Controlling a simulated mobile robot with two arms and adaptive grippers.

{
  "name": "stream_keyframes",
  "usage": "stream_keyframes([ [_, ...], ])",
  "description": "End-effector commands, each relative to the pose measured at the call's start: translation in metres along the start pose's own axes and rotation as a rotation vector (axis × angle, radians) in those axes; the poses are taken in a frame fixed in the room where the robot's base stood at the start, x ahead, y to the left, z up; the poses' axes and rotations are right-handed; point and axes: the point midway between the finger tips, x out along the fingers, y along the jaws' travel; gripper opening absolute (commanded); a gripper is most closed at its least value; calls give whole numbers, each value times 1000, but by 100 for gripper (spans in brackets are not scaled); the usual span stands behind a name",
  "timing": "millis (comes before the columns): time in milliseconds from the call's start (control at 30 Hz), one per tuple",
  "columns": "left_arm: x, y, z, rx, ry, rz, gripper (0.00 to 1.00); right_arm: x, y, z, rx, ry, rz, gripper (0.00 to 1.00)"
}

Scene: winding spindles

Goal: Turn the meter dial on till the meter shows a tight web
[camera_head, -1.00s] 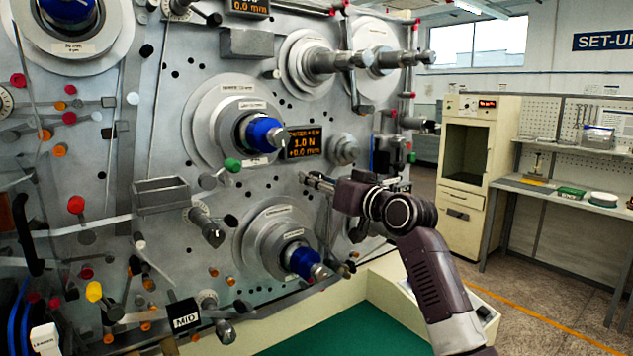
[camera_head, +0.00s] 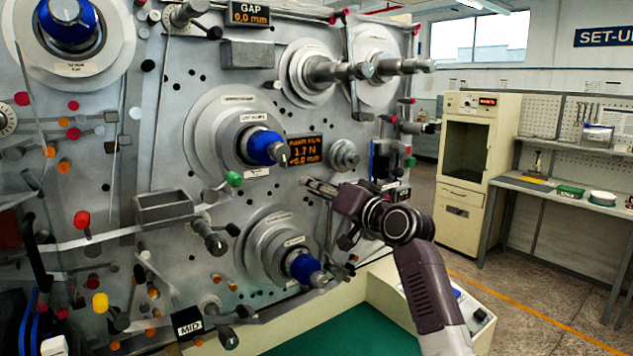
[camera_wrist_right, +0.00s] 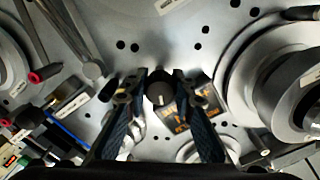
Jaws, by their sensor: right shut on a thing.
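The meter (camera_head: 305,150) is a dark display with amber figures on the grey machine face. It reads about 1.7 N on its main line, with a smaller mm line below. It also shows, turned over and partly hidden, in the right wrist view (camera_wrist_right: 195,112). The meter dial (camera_wrist_right: 160,93) is a small black knob with a pale mark, between my right fingertips in the wrist view. My right gripper (camera_head: 310,188) is at the machine face just below the meter, shut on the dial. In the head view the gripper hides the dial. My left gripper is not in view.
Blue-capped spindles (camera_head: 265,147) stick out left of the meter, and another (camera_head: 305,268) below my right gripper. A metal tray (camera_head: 163,208) juts out at the left. A cream cabinet (camera_head: 477,150) and a bench stand to the right, with open floor in front.

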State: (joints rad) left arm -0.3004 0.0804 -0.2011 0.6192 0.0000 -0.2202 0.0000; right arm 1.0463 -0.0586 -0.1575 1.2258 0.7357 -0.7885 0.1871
Motion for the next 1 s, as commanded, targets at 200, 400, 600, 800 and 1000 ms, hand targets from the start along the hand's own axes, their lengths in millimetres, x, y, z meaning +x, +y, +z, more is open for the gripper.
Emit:
stream_keyframes([
  [200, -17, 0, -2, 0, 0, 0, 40, 0, -2, -2, 149, 0, 1, 0],
  [400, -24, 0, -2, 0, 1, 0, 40, 0, -1, -1, 239, 0, 1, 0],
  [600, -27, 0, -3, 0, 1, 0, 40, 0, 0, -1, 282, 1, 1, 0],
  [800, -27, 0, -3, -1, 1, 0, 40, 0, 0, -1, 291, 2, 1, 0],
  [1000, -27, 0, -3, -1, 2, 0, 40, 0, 0, -1, 290, 2, 1, 0],
])
